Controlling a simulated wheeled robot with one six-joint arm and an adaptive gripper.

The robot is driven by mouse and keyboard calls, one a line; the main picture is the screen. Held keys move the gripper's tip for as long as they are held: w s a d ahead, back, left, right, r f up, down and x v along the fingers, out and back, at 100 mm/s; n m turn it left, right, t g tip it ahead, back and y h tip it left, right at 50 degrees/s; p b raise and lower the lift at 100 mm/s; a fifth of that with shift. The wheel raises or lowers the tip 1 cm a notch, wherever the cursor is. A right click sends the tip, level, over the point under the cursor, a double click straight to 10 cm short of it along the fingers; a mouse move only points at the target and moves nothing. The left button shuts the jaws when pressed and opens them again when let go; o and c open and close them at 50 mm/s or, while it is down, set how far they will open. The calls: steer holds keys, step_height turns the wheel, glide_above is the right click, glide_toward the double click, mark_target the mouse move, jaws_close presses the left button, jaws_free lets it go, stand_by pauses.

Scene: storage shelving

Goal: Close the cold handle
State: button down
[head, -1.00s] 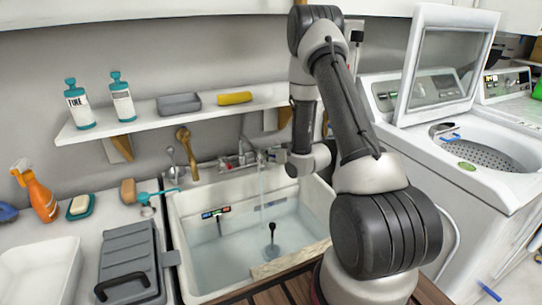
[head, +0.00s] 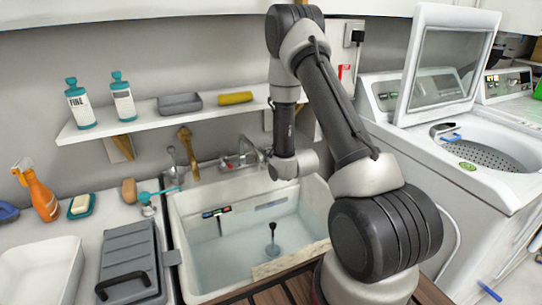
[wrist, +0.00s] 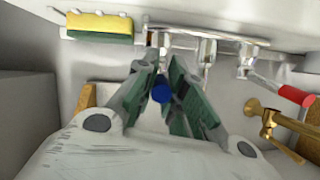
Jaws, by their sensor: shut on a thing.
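The blue cold handle (wrist: 163,93) shows in the wrist view as a small blue round end between my fingers. My gripper (wrist: 162,82) has its green-padded fingers closed in on it from both sides, shut on it. The fingers hide most of the handle. In the head view, the metal faucet (head: 243,158) is on the wall above the sink (head: 183,250), and my wrist is just right of it. My fingertips and the cold handle cannot be made out there. No running stream is visible below the faucet.
A wall shelf (head: 150,119) with bottles, a grey tray and a yellow item is above the faucet. A red handle (wrist: 296,95) and a brass fitting (wrist: 268,124) are at the right in the wrist view. An open washer (head: 460,185) stands right of the sink.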

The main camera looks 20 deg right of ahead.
steer(key=shift+a+m+h, duration=0.25)
steer(key=shift+m+h, duration=0.15)
steer(key=shift+h, duration=0.1)
steer(key=c, duration=1.5)
jaws_free()
steer(key=shift+s, duration=0.1)
steer(key=v, duration=0.7)
steer(key=shift+s+r, duration=0.1)
steer(key=shift+s, duration=0.05)
